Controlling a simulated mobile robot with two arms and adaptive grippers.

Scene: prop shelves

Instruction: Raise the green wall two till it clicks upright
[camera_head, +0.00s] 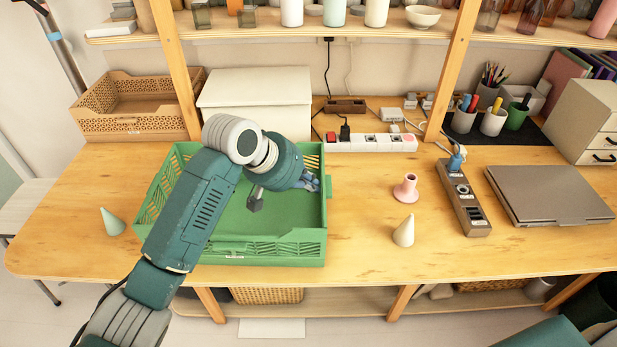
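A green crate (240,257) with slotted walls stands on the wooden table, left of the middle. Its front wall (290,250) and left wall (160,187) show their slots and look raised. The right wall (325,215) shows as a narrow upright strip. The back wall is partly hidden behind my arm. I cannot tell which wall is number two. My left gripper (284,194) is over the inside of the crate, close to the right wall, with its fingers spread apart and nothing between them. Whether it touches the wall is unclear. My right gripper is out of view.
A pale green cone (113,222) stands left of the crate. A cream cone (403,231) and a pink stand (406,188) are to its right. A white box (257,103) and power strip (370,142) are behind. A laptop (550,194) lies far right.

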